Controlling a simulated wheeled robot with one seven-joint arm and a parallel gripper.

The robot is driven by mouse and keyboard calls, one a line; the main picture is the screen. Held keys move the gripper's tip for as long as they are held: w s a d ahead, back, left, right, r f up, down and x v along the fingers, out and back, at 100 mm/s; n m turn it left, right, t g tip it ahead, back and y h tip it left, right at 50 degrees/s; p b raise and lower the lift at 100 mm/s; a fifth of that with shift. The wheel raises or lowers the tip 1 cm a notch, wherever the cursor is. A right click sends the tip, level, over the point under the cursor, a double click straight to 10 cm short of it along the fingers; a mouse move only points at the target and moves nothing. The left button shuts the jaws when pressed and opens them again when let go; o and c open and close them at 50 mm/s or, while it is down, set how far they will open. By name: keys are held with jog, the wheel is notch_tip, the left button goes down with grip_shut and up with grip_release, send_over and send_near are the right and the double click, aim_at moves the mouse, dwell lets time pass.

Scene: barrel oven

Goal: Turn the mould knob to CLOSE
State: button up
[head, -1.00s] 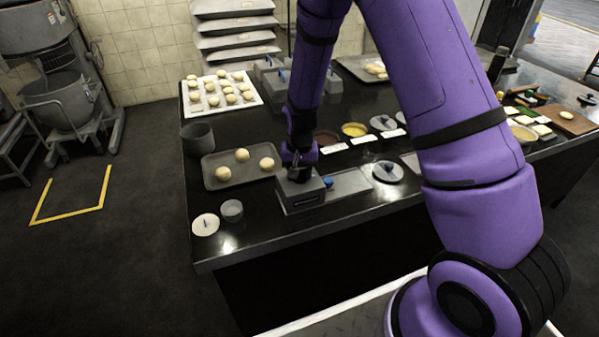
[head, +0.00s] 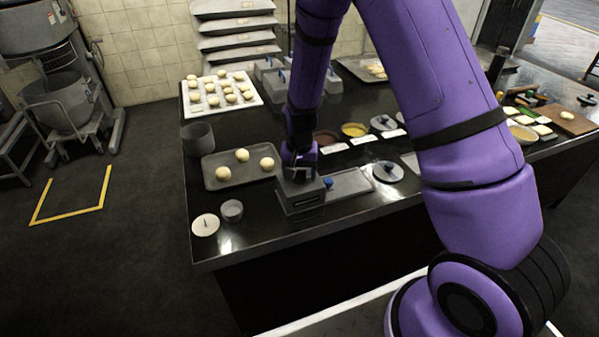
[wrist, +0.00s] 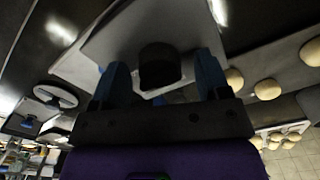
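The mould is a grey box (head: 301,198) near the front edge of the dark counter in the head view. In the wrist view its pale grey top (wrist: 130,28) carries a dark, stubby knob (wrist: 160,66). My gripper (head: 297,174) is just above the box, pointing down. In the wrist view its two blue fingers (wrist: 162,80) are apart, one on each side of the knob, with gaps visible between them and it. No CLOSE marking is legible. In the head view my gripper hides the knob.
A blue part (head: 328,183) shows at the box's right side, next to a flat grey plate (head: 348,183). A dough tray (head: 215,182) lies behind left. A small grey cup (head: 232,210) and white disc (head: 205,225) stand left. A round lid (head: 388,172) lies right.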

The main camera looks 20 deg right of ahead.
jog(key=shift+r, duration=0.1)
notch_tip(320, 180, up, 11)
jog(key=shift+f, duration=0.2)
dwell(0.4)
notch_tip(320, 180, up, 11)
jog(key=n+t, duration=0.1)
send_over(299, 171)
jog(key=s+d, duration=0.2)
jog(key=s, duration=0.2)
jog(key=s+d+r+n+t, duration=0.1)
jog(key=s+d+r, duration=0.1)
jog(key=s+r, duration=0.55)
jog(key=s+d+r+n+t, duration=0.1)
jog(key=s+r, duration=0.3)
jog(key=s, duration=0.5)
jog(key=s+d+r+n+t, duration=0.1)
jog(key=s+r, duration=0.3)
jog(key=s, duration=0.4)
jog(key=shift+s+d+r+n+t, duration=0.25)
jog(key=shift+s+d+n+t, duration=0.1)
jog(key=shift+d+t, duration=0.25)
